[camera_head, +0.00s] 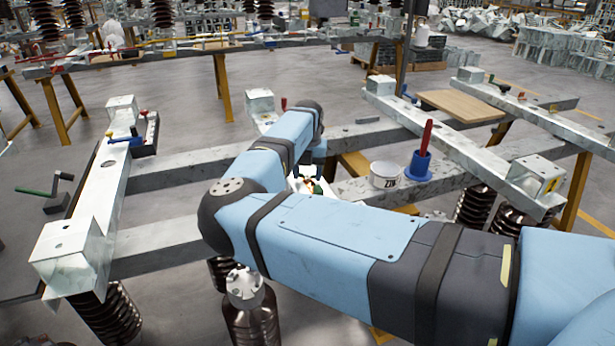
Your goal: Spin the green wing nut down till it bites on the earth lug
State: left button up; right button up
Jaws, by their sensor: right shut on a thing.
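My right arm crosses the frame from the right and bends back. My right gripper (312,177) is small and partly hidden behind my own forearm. It points down and is shut on the green wing nut (318,187), of which only a small green patch shows. A little copper or brass colour and a pale metal piece show around it, low between the frame beams. The earth lug cannot be made out apart from these parts, and whether the nut touches it cannot be told. My left gripper is not in view.
A white tin (385,174) marked ZIN and a blue cup (418,167) with a red-handled tool stand on the beam just right of the gripper. A hand crank with a green handle (33,192) is at far left. A wooden board (460,105) lies at back right.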

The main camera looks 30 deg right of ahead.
jog(key=shift+w+d+r, duration=0.1)
jog(key=shift+r, duration=0.15)
jog(key=o, duration=0.8)
jog(key=shift+o, duration=0.7)
jog(key=shift+f, duration=0.15)
jog(key=shift+r, duration=0.4)
pick_arm(q)
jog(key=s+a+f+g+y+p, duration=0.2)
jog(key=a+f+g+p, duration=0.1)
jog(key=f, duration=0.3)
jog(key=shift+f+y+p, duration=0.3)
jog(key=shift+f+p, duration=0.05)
jog(key=shift+p, duration=0.05)
pick_arm(e)
notch_tip(320, 180, up, 13)
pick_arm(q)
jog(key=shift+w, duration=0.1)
pick_arm(e)
jog(key=shift+c, duration=0.3)
